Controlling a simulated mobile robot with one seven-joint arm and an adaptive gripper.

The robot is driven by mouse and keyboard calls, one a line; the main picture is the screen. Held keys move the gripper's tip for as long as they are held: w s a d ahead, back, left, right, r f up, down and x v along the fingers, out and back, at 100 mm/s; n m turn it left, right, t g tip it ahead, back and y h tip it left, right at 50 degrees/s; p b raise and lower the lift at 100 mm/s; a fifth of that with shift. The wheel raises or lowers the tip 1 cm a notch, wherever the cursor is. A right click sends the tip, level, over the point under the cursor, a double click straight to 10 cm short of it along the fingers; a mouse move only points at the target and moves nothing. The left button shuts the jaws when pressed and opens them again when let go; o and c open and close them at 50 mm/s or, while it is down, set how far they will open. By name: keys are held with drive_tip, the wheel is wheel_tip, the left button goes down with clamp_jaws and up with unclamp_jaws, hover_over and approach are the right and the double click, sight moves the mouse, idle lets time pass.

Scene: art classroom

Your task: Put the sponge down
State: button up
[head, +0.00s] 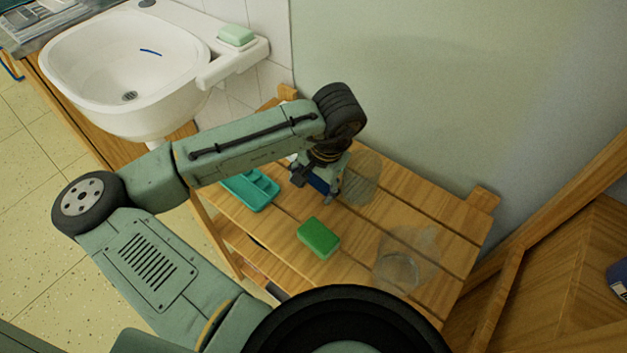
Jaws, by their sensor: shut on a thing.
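My gripper (316,186) points down over the left back part of a slatted wooden table. It is shut on a dark blue thing (319,184), mostly hidden by the fingers; I cannot tell whether this is a sponge or whether it touches the table. A bright green sponge-like block (318,238) lies flat on the table in front of the gripper, apart from it.
A teal compartment tray (250,189) lies left of my gripper. A clear glass vessel (362,178) stands close to its right, and another (397,268) stands front right. A white sink (125,65) with a pale green bar (236,35) is at back left.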

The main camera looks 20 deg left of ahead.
drive_tip(key=o, duration=1)
drive_tip(key=shift+f+b, duration=0.15)
drive_tip(key=shift+b, duration=0.25)
